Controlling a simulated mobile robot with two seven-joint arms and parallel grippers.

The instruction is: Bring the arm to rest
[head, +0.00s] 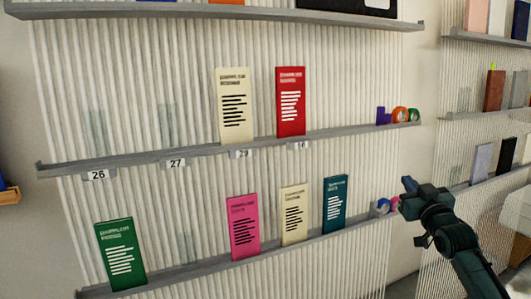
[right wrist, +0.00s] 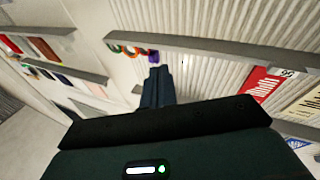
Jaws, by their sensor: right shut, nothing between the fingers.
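My right arm comes in from the lower right of the head view. Its gripper (head: 409,185) is shut and empty, in front of the right end of the lower shelf. In the right wrist view the shut fingers (right wrist: 158,74) point toward the ribbed wall, below a shelf edge. Small round blue and pink items (head: 384,206) lie on the lower shelf just left of the fingertips in the head view. I cannot tell whether they touch. My left gripper is not in view.
The middle shelf (head: 200,149) holds a cream booklet (head: 234,104), a red booklet (head: 290,101) and small coloured shapes (head: 399,115). The lower shelf (head: 210,265) holds green, pink, cream and teal booklets. More shelves stand at the right.

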